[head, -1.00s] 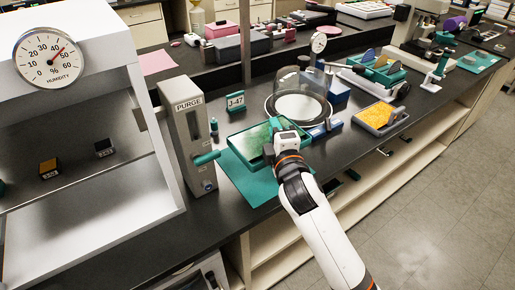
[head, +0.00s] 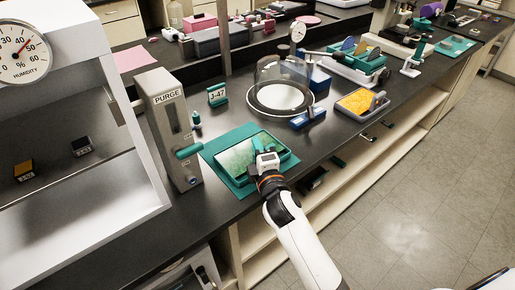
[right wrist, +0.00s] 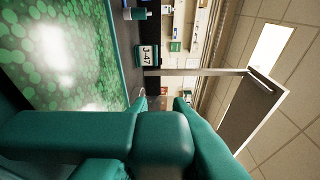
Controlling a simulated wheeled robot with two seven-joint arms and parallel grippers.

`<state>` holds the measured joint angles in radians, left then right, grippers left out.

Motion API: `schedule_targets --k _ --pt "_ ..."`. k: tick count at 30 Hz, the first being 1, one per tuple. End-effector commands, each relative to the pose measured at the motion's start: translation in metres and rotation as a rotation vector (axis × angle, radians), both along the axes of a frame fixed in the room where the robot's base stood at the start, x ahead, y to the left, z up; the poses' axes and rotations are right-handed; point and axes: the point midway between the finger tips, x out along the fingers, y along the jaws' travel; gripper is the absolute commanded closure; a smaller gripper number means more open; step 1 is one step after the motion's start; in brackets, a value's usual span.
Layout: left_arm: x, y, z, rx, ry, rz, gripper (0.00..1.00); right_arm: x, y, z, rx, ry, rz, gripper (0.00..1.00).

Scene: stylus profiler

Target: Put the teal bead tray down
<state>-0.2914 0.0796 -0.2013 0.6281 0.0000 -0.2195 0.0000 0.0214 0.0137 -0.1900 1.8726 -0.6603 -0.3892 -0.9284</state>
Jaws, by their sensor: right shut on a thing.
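The teal bead tray (head: 238,160), a shallow rectangular tray with a shiny green speckled inside, is over the teal mat (head: 213,147) on the dark bench. It looks roughly level and close to the mat; I cannot tell whether it touches. My right gripper (head: 264,156) is shut on the tray at its near right side. In the right wrist view the tray's green bead surface (right wrist: 60,50) fills the upper left, and large teal shapes cover the lower part. My left gripper is not in view.
The PURGE unit (head: 167,120) stands just left of the mat, with the J-47 sign (head: 217,95) behind. A glass dome (head: 283,80) on a round base and a tray of yellow beads (head: 357,102) are to the right. The bench's front edge is near.

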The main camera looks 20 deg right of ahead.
Motion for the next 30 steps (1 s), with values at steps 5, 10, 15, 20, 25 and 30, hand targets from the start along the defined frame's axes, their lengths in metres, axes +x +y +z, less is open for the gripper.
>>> schedule_targets --k 5,10,15,20,25,30 --pt "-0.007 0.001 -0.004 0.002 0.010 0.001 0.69 0.000 0.000 -0.002 0.000 -0.003 0.001 1.00" --pt "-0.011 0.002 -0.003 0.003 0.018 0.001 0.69 0.000 0.000 -0.002 0.000 0.000 0.000 0.60" --pt "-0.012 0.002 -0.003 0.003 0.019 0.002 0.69 0.000 0.000 -0.002 0.000 0.000 0.000 0.60" --pt "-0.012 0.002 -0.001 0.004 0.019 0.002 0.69 -0.002 0.000 0.001 0.000 0.000 0.001 0.60" --pt "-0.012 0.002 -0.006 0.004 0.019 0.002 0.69 -0.029 0.001 -0.003 0.000 0.002 0.001 0.60" --pt "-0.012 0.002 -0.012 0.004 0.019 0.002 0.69 -0.067 0.003 -0.003 0.000 0.002 0.000 0.60"
